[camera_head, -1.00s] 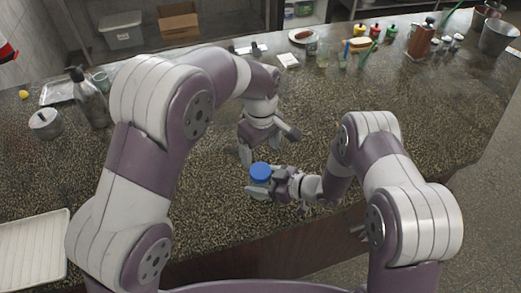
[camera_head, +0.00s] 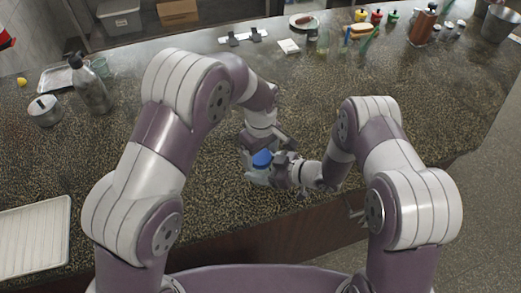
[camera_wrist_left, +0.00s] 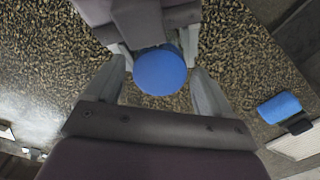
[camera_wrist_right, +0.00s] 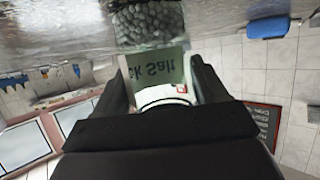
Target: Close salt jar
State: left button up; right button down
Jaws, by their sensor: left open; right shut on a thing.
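The salt jar (camera_wrist_right: 155,62) is clear, with dark grains and a label reading "ck Salt" in the right wrist view. My right gripper (camera_head: 264,174) is shut on it above the counter near the front edge. A round blue lid (camera_head: 262,159) is at the jar's top; it also fills the middle of the left wrist view (camera_wrist_left: 160,71). Whether the lid is fully seated cannot be told. My left gripper (camera_head: 257,144) is open and points down over the lid. Its fingers are on either side of the lid, apparently apart from it.
The speckled counter (camera_head: 190,190) is clear around the grippers. A white ridged tray (camera_head: 35,230) is at the left front. A bottle (camera_head: 90,88) and a metal pot (camera_head: 44,112) stand at the left. Another blue object (camera_wrist_left: 279,107) shows in the left wrist view.

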pick_arm(q)
jog(key=c, duration=1.1)
jog(key=m, duration=0.3)
jog(key=shift+m, duration=0.3)
jog(key=o, duration=1.2)
jog(key=shift+r, duration=2.3)
